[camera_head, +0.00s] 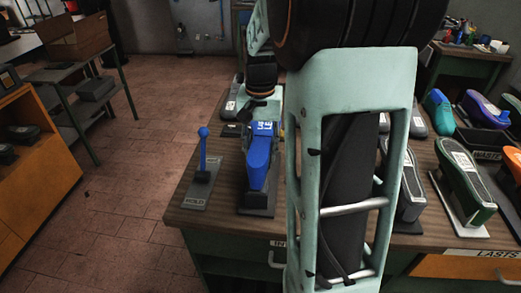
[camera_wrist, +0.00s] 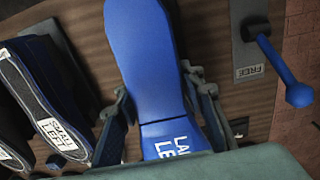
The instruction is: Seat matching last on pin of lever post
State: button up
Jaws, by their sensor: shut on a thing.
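A blue last (camera_head: 262,160) with a white label is above a dark base plate (camera_head: 257,211) near the table's front edge. In the wrist view the last (camera_wrist: 148,50) fills the middle, its sole side up; the label is partly cut off and reads "LA… LE…". My gripper (camera_wrist: 165,112) has one finger on each side of the last at the labelled end and is shut on it. The pin is hidden under the last.
My arm hides the table's middle. A last marked "SMALL LEFT" (camera_wrist: 45,115) lies close to my gripper's left side. Free floor (camera_head: 130,210) lies left of the table.

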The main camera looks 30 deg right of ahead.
jog(key=shift+f+b, duration=0.4)
jog(key=shift+f, duration=0.2)
dwell(0.3)
jog(key=o, duration=1.5)
notch_tip(320, 180, up, 12)
jog(key=shift+s, duration=0.15)
